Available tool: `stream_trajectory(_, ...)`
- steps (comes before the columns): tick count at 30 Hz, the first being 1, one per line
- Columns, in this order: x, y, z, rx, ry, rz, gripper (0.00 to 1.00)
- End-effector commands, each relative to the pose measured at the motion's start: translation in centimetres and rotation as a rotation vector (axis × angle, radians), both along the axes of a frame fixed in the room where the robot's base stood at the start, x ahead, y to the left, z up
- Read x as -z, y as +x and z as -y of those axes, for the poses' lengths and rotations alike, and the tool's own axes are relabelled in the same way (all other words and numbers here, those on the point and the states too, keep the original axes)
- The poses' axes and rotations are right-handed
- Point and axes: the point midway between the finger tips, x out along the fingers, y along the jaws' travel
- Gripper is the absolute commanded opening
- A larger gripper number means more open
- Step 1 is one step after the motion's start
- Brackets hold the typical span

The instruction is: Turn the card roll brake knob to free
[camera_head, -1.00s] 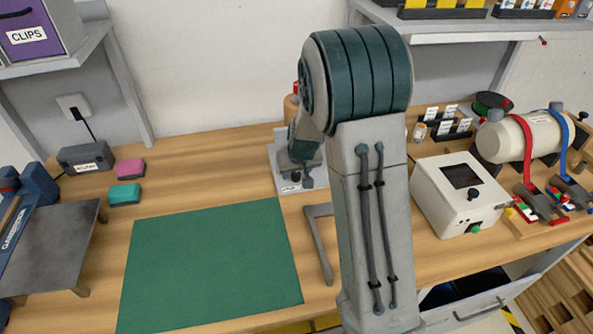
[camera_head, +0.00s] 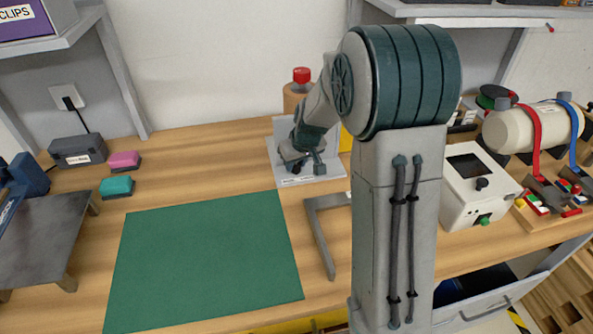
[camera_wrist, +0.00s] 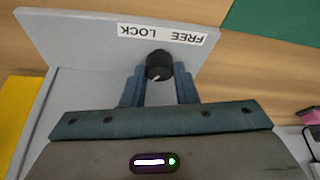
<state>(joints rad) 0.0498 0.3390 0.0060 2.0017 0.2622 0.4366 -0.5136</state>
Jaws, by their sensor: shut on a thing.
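The card roll brake knob (camera_wrist: 158,65) is a small black knob with a white mark on a grey plate (camera_wrist: 90,45). A white label (camera_wrist: 162,34) reading FREE and LOCK lies beside it, upside down in the wrist view. My gripper (camera_wrist: 160,75) is shut on the knob, one blue-grey finger on each side. The white mark is small, and I cannot tell surely which word it points to. In the head view my gripper (camera_head: 303,163) is down at the plate (camera_head: 325,176), and the knob is hidden there.
Behind the plate stands a brown roll (camera_head: 292,103) with a red top (camera_head: 301,75). A green mat (camera_head: 205,255) lies to the left, a grey angled bracket (camera_head: 318,235) in front. A white box (camera_head: 480,185) stands to the right, beyond my arm.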

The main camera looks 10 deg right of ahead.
Motion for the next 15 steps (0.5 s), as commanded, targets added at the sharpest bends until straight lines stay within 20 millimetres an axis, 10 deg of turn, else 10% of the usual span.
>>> stream_trajectory(15, 0.22, 0.06, 0.22, -0.292, 0.000, 0.000, 0.04)
